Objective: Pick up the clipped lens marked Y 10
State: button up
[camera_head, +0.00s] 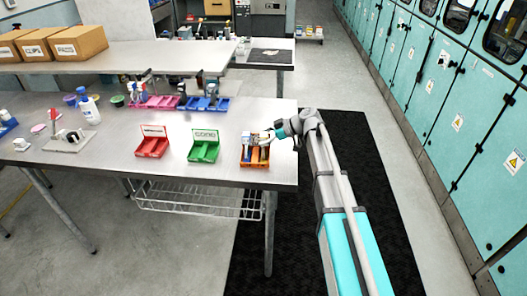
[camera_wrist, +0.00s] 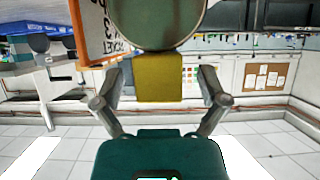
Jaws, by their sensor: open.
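In the wrist view, my gripper (camera_wrist: 158,80) is open, with one finger on each side of a yellow block (camera_wrist: 158,92). A large round grey-green disc (camera_wrist: 158,22) stands directly beyond and above the block, cut off by the top edge; it looks like a clipped lens. No Y 10 marking is legible on it. Gaps show between both fingers and the block. In the head view, my gripper (camera_head: 268,136) is at the orange tray (camera_head: 256,163) near the table's right end. The lens itself is too small to make out there.
An orange-edged panel with printed text (camera_wrist: 95,30) stands close on the left in the wrist view. On the table (camera_head: 120,165), a green tray (camera_head: 204,155) and a red tray (camera_head: 152,150) stand left of the orange one. The table's right edge is close.

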grip_shut()
dwell(0.4)
jog(key=shift+r, duration=0.2)
notch_tip(320, 180, up, 3)
jog(key=p, duration=0.3)
jog(key=s+d+r+p, duration=0.2)
jog(key=s+r+p, duration=0.7)
jog(key=s, duration=0.4)
jog(key=shift+s+d+r+p, duration=0.3)
jog(key=shift+s+d+p, duration=0.1)
jog(key=shift+p, duration=0.1)
